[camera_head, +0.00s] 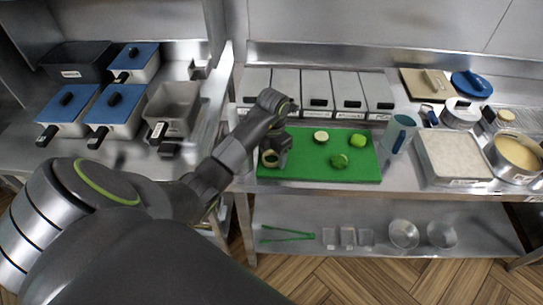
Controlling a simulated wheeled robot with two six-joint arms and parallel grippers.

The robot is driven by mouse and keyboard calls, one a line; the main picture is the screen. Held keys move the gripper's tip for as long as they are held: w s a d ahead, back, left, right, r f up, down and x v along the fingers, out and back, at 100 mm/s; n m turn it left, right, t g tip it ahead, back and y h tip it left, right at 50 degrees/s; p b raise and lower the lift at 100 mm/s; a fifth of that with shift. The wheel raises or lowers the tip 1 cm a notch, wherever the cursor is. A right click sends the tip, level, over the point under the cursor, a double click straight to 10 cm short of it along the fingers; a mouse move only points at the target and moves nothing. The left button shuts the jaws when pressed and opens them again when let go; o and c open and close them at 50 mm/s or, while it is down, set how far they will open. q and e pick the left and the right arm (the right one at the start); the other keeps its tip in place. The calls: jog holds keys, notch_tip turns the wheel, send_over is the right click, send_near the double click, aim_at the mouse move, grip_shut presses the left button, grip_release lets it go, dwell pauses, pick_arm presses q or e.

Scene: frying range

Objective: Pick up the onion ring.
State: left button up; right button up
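A green cutting board (306,165) lies on the steel counter. My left gripper (273,153) is low over the board's left end, pointing down. A small pale, brown-edged ring-like piece, which looks like the onion ring (270,158), is right at its fingertips. The fingers are small and dark here, so I cannot tell whether they are closed on it or only beside it. A pale round slice (321,136) with a dark rim lies on the board to the right. My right gripper is not in view.
Two green pieces (358,140) (339,161) lie on the board's right half. A blue-grey pitcher (398,134) stands right of the board, and a pale tray (452,158) beyond it. Lidded containers (317,95) line the back. Blue-lidded pans (118,105) stand on the left counter.

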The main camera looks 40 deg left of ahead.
pick_arm(q)
jog(key=shift+a+f, duration=0.1)
jog(key=shift+a, duration=0.05)
jog(key=c, duration=0.4)
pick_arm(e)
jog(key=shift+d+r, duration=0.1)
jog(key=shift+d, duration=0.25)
